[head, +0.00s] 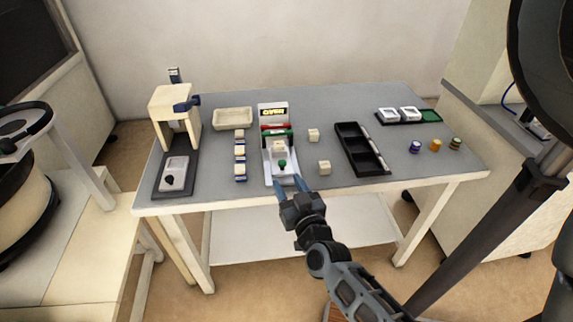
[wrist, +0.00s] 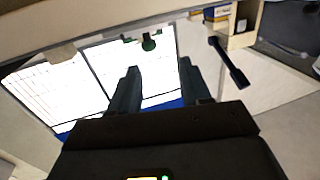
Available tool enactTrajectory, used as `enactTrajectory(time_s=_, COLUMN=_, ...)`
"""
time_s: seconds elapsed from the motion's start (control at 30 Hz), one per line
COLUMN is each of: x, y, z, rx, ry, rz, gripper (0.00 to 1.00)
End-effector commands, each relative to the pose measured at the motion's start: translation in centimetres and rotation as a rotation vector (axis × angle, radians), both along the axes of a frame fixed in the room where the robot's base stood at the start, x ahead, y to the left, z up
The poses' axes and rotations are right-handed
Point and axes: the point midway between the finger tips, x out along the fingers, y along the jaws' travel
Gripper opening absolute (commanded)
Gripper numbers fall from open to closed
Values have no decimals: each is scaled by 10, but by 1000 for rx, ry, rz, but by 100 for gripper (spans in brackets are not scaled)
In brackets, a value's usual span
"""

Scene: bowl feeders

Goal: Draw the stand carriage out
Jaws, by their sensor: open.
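A stand (head: 273,111) with a white back plate, a red bar and a green bar stands at the middle of the table. Its white carriage (head: 271,178) lies low at the front, with a green knob (head: 282,164) on it and a cream block (head: 279,147) behind the knob. The knob also shows in the wrist view (wrist: 149,43), just beyond the fingertips. My gripper (head: 289,182) is open at the table's front edge, in front of the knob. Its two fingers (wrist: 158,76) are apart with nothing between them.
At left stands a cream press (head: 172,103) with a blue lever and a grey slide with a black knob (head: 169,180). Small blocks (head: 324,167) flank the stand. A black tray (head: 349,140) lies to the right. Coloured round pieces (head: 435,146) sit at the right edge.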

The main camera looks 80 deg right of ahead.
Motion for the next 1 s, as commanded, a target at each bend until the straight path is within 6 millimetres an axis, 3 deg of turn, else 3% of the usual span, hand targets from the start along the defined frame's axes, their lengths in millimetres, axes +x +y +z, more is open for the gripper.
enactTrajectory(time_s=0.03, x=-1, y=-10, z=-1, rx=-4, ry=-4, rz=-22, gripper=48)
enactTrajectory(time_s=0.23, x=4, y=-28, z=-1, rx=-8, ry=-6, rz=-42, gripper=48)
enactTrajectory(time_s=0.6, x=34, y=-71, z=-2, rx=-8, ry=-6, rz=-40, gripper=48)
enactTrajectory(time_s=1.0, x=42, y=-83, z=-3, rx=-6, ry=-4, rz=-39, gripper=48)
